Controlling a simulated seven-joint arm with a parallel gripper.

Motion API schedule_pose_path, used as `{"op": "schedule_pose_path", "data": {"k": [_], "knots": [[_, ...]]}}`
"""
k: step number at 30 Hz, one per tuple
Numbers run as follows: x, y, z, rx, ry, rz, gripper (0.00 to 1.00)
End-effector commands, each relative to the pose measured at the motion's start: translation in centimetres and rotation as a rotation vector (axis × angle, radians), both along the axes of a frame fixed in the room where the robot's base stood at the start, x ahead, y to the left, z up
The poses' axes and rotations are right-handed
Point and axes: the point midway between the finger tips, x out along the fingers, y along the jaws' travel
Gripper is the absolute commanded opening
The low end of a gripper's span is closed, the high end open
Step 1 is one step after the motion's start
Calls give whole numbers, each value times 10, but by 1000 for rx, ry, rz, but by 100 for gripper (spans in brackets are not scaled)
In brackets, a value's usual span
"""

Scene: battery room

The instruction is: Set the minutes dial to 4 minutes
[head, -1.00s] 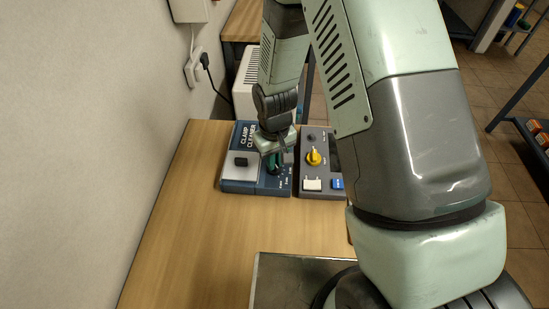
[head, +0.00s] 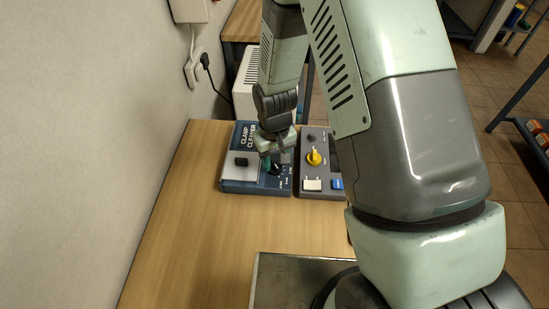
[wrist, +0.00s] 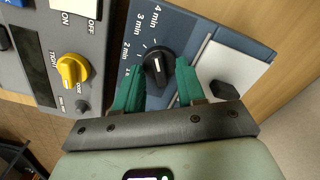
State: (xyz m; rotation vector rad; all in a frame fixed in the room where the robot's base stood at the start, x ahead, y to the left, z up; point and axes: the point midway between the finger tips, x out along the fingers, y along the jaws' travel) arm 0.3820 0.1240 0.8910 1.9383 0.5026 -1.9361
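The minutes dial (wrist: 158,65) is a round black knob with a white pointer line on the blue clamp cleaner box (wrist: 205,35). Its printed marks, among them 2, 3 and 4 min, run along its left and upper side in the wrist view. The pointer looks turned roughly toward the upper marks, but I cannot tell its exact setting. My gripper (wrist: 158,80) is open, its teal fingers on either side of the dial's near edge with gaps visible. In the head view, my gripper (head: 272,160) is over the box, beside the dial (head: 277,169).
A grey control box (head: 322,146) with a yellow knob (head: 314,157), a white switch and a blue button stands close to the right. A black knob (head: 241,161) sits on the cleaner's pale panel. The wooden table (head: 190,235) is clear in front; the wall is left.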

Motion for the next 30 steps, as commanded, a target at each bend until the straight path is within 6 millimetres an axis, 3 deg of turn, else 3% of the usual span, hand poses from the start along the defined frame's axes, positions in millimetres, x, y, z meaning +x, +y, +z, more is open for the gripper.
{"op": "schedule_pose_path", "data": {"k": [8, 21, 30], "knots": [[1, 0, 10, 1, -2, 1, 39], [1, 0, 91, 1, -3, 0, 39], [0, 0, 108, 0, 0, 0, 39]]}}
